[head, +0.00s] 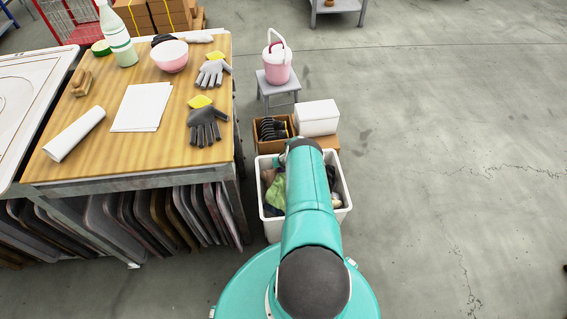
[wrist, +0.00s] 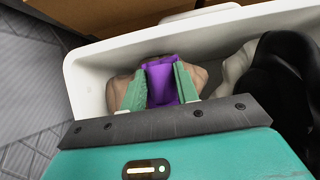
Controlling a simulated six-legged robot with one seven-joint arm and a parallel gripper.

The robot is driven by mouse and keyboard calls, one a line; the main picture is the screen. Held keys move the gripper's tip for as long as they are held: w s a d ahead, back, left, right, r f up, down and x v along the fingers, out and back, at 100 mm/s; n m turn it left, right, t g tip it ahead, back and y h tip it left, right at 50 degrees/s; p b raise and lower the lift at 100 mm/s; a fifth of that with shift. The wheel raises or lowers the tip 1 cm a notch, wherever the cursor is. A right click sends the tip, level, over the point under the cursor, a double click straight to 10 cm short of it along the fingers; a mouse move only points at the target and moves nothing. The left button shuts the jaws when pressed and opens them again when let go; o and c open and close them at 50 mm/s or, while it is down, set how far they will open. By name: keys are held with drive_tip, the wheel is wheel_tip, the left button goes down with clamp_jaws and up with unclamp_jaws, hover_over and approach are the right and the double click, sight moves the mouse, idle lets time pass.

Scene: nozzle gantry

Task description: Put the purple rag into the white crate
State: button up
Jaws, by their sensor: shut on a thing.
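The white crate (head: 272,229) stands on the floor below my arm in the head view, with several crumpled cloths in it. Its inner wall and rim (wrist: 100,62) fill the upper part of the wrist view. The purple rag (wrist: 162,84) is pinched between the two green fingers of my gripper (wrist: 161,70), inside the crate's opening. A brown cloth (wrist: 201,79) lies behind and beside it; I cannot tell whether the rag touches it. In the head view my arm hides the gripper and the purple rag.
A black item (wrist: 281,75) lies at the right in the crate. A green cloth (head: 275,193) lies at its left. A cardboard box (head: 259,146) and a white box (head: 317,117) stand behind it. The wooden workbench (head: 90,165) is close on the left. Floor on the right is clear.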

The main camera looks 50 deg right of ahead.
drive_tip(key=o, duration=0.9)
drive_tip(key=shift+s+r, duration=0.25)
drive_tip(key=shift+r, duration=0.15)
drive_tip(key=v, duration=1.1)
drive_tip(key=shift+a, duration=0.2)
